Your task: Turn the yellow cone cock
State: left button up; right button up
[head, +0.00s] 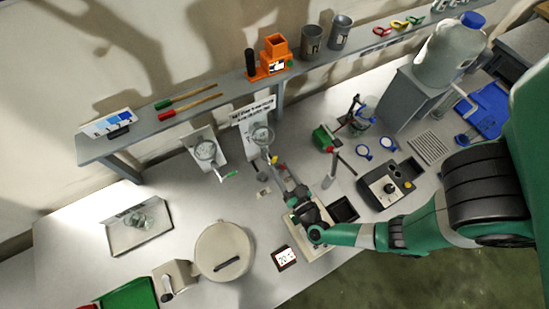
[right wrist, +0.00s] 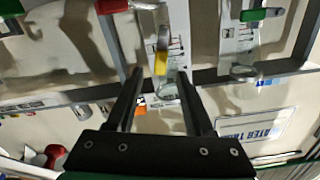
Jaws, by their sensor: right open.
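The yellow cone cock (right wrist: 161,62) shows in the right wrist view, on clear glassware in front of a white panel. In the head view it is a tiny yellow spot (head: 275,159) below a round glass vessel (head: 262,135). My right gripper (right wrist: 160,74) is open, its two dark fingers pointing toward the cock. The cock appears between the fingertips, but I cannot tell whether it lies between them in depth or touches them. In the head view the right gripper (head: 284,176) reaches up to the glassware from the right, partly hiding it. My left gripper is not in view.
Beside it, another glass vessel (head: 205,150) has a green-handled cock (head: 229,177). A grey shelf (head: 225,92) runs behind. A lidded round pot (head: 223,250), a small display (head: 285,258) and a dark control box (head: 391,187) stand on the table.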

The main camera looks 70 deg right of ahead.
aim_at(275, 160)
jog(key=x, duration=0.5)
jog(key=shift+d, duration=0.1)
jog(key=shift+c, duration=0.3)
grip_shut()
